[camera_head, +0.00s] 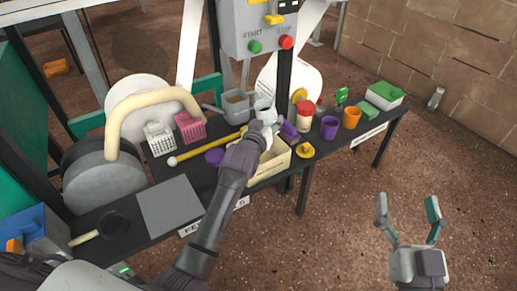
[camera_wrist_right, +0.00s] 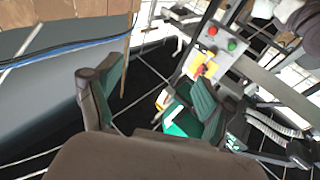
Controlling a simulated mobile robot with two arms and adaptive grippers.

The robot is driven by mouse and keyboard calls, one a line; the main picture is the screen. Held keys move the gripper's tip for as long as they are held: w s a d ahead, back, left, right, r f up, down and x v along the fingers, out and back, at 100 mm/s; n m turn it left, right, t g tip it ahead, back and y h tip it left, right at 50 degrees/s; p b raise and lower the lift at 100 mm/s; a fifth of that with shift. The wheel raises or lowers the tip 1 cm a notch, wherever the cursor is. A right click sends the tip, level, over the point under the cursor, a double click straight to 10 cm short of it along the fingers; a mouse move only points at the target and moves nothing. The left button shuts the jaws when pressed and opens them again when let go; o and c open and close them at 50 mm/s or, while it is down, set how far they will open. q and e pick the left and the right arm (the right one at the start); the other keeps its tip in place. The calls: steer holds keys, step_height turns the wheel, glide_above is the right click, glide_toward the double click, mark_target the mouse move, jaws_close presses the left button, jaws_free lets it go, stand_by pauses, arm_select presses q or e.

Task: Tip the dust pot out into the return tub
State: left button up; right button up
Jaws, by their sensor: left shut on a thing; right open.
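My left gripper (camera_head: 266,128) is shut on a small pale grey pot (camera_head: 264,105), which looks like the dust pot, above the table's middle. The fingers partly hide it, and I cannot see its contents. A grey tub (camera_head: 236,107) with tan material inside stands just left of and behind the pot. It may be the return tub. A cream open box (camera_head: 274,160) lies below the left gripper, partly hidden by my arm. My right gripper (camera_head: 408,212) is open and empty over the floor at the lower right; its spread fingers also show in the right wrist view (camera_wrist_right: 150,105).
A red-lidded jar (camera_head: 306,117), purple cup (camera_head: 330,127) and orange cup (camera_head: 352,117) stand right of the left gripper. White (camera_head: 160,139) and pink (camera_head: 190,127) baskets stand left. A START/STOP control panel (camera_head: 262,28) hangs above the table.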

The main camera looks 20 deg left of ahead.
arm_select(q)
steer(key=shift+b, duration=0.35)
steer(key=shift+t, duration=0.3)
steer(key=shift+n+t+b, duration=0.3)
steer(key=shift+n+b, duration=0.1)
steer(key=shift+b, duration=0.15)
arm_select(e)
steer(key=s+r+t+y, duration=0.1)
steer(key=s+r+t, duration=0.2)
steer(key=r+t, duration=0.2)
steer(key=shift+s+r+y, duration=0.25)
steer(key=shift+r+y, duration=0.15)
steer(key=shift+r, duration=0.45)
